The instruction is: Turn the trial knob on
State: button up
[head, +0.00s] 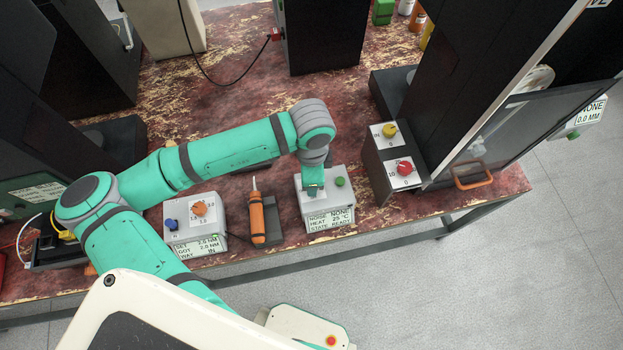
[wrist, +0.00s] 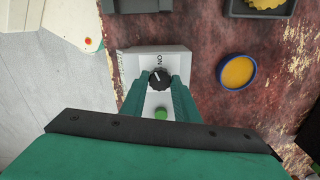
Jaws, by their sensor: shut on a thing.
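The trial knob (wrist: 159,77) is a black round knob with a white mark, on a white box (wrist: 140,58) in the wrist view. The word ON is printed beside it. The mark points roughly toward the lettered side, a little left; its exact setting is hard to read. My gripper (wrist: 160,86) has its two green fingers closed on either side of the knob. In the head view my gripper (head: 313,188) is down on the box (head: 342,200) and hides the knob. The box's display reads noise NONE, heat 25 °C, state READY.
A green button (head: 340,182) sits right beside the knob. An orange screwdriver (head: 257,222) stands left of the box, then a box with an orange dial (head: 200,209). A unit with red and yellow knobs (head: 404,168) is on the right. The table's front edge is close.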

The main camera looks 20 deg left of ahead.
jog(key=m, duration=0.4)
jog(key=shift+m, duration=0.3)
dwell(0.3)
jog(key=o, duration=1)
jog(key=shift+r, duration=0.1)
notch_tip(320, 180, up, 11)
jog(key=shift+f, duration=0.2)
